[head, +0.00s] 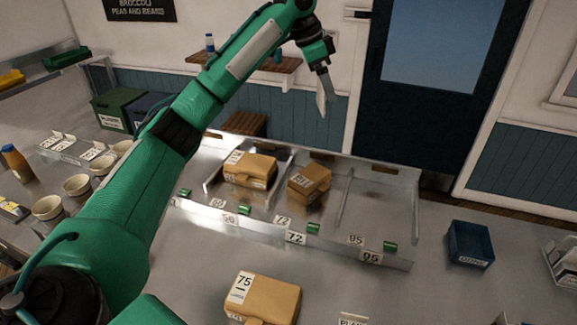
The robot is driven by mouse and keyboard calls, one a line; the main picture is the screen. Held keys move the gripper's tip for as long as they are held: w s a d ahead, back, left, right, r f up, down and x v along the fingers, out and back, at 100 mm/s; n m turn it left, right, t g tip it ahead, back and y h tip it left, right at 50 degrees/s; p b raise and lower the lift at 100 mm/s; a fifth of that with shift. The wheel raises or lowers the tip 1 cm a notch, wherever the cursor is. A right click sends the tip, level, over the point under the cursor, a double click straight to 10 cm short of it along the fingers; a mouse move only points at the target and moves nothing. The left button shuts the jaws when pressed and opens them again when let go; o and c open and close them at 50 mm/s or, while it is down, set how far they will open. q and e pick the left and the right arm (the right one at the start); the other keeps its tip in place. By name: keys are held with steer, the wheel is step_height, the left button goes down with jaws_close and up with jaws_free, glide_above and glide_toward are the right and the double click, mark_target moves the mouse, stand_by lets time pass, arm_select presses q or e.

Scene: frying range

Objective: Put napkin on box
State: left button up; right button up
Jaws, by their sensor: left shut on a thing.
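My left gripper (321,72) is high above the far side of the counter, in front of the wall beside the dark door. It is shut on a thin pale piece, seemingly the napkin (323,100), which hangs down from the fingers. A tan box (265,295) labelled 75 sits on the near counter, below and apart from the napkin. Two more tan boxes lie in the metal rack: one at its left (250,170) and one in its middle (309,182). My right gripper is not in view.
The metal rack (340,252) has low dividers, green clips and number tags such as 72 and 95; its right bay is empty. A blue bin (470,243) stands at right. Several bowls (77,185) and a bottle (17,163) stand at left. The counter right of the near box is mostly clear.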

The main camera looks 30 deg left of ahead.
arm_select(q)
steer(key=shift+a, duration=0.3)
steer(key=shift+f, duration=0.25)
step_height(320, 180, down, 18)
steer(key=p, duration=0.5)
steer(key=shift+s+f, duration=0.1)
steer(key=shift+f, duration=0.45)
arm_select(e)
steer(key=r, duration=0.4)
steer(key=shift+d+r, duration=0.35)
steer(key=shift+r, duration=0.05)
arm_select(q)
steer(key=shift+f, duration=0.1)
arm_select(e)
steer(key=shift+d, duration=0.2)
